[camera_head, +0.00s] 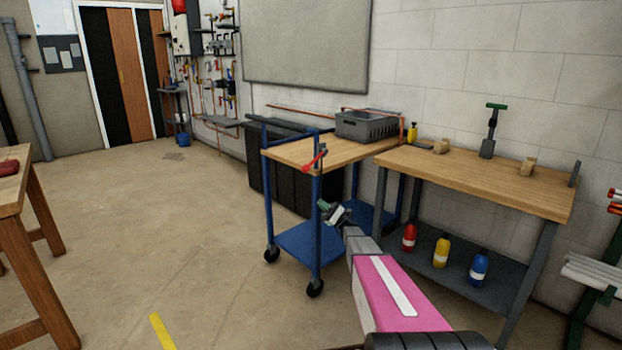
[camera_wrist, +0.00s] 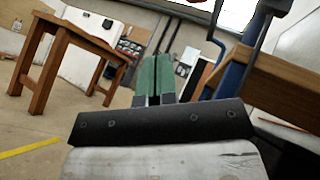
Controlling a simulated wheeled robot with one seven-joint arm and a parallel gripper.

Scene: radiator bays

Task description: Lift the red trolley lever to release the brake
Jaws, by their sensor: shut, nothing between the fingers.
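The trolley (camera_head: 296,238) has a blue frame, a wooden top and a blue lower shelf, and stands left of the workbench. Its red lever (camera_head: 314,161) is at the near corner of the top, slanting. My gripper (camera_head: 323,205) is just below the lever, beside the near blue post, apart from the lever. In the wrist view my gripper's green fingertips (camera_wrist: 155,75) are together with nothing between them. The trolley's blue post (camera_wrist: 232,70) and wooden top (camera_wrist: 285,82) are at the right of that view. The red lever is barely in the wrist view, if at all.
A grey crate (camera_head: 366,126) sits on the trolley top. The workbench (camera_head: 480,178) at right holds tools and stands over red, yellow and blue bottles. A wooden table (camera_head: 32,235) is at far left. The floor between is clear, with a yellow stripe (camera_head: 161,331).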

